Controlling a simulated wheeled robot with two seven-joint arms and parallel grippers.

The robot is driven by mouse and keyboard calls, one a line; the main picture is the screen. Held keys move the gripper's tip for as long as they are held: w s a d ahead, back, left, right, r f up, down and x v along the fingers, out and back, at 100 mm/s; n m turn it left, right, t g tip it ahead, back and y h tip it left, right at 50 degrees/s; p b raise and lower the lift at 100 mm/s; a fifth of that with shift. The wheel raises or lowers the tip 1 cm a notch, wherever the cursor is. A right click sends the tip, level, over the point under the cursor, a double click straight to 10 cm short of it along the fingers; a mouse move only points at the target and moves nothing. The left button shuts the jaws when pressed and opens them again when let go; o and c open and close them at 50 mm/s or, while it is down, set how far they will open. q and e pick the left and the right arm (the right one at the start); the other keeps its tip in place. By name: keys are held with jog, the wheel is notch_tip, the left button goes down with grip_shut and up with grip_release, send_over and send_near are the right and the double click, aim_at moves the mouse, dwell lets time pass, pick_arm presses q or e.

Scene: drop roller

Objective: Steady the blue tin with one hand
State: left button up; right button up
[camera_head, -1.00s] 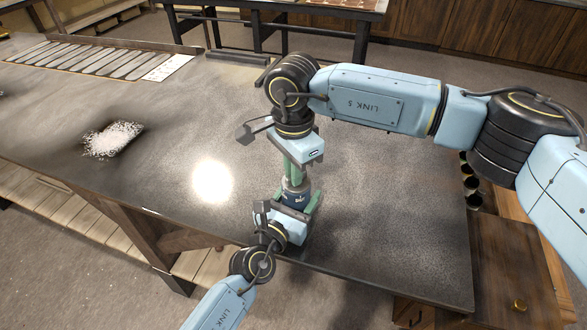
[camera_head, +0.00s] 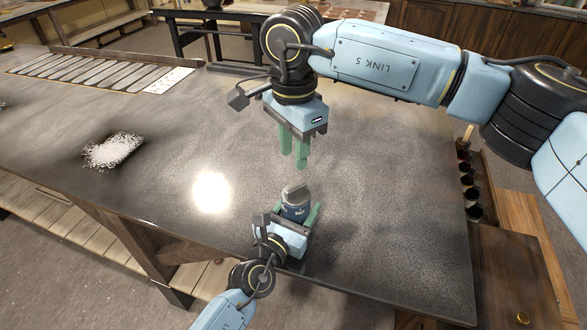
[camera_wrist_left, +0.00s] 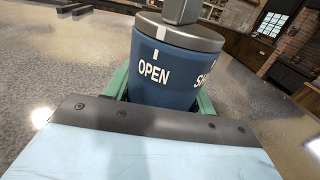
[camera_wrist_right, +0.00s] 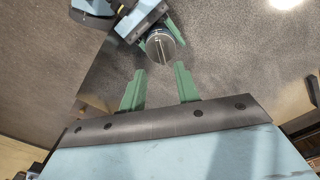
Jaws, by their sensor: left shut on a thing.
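The blue tin (camera_head: 296,212) stands upright on the dark table near its front edge. It has a grey lid (camera_wrist_left: 180,32) with a bar-shaped knob on top. In the left wrist view the tin (camera_wrist_left: 165,80) reads "OPEN", with partly cut-off lettering to the right. A white mark on the lid sits close to the mark above "OPEN". My left gripper (camera_head: 299,208) is shut around the tin's body, a green finger on each side. My right gripper (camera_head: 293,161) hangs above the tin, fingers down, apart and empty. The right wrist view shows the lid between and beyond its fingertips (camera_wrist_right: 160,70).
A pile of white shreds (camera_head: 113,149) lies on the table at left. A slotted rack (camera_head: 95,72) with a white card lies at the back left. Several dark cups (camera_head: 468,181) line the right edge. The table middle is clear.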

jog(key=shift+r, duration=1.65)
pick_arm(q)
jog(key=o, duration=1.2)
jog(key=v, duration=1.2)
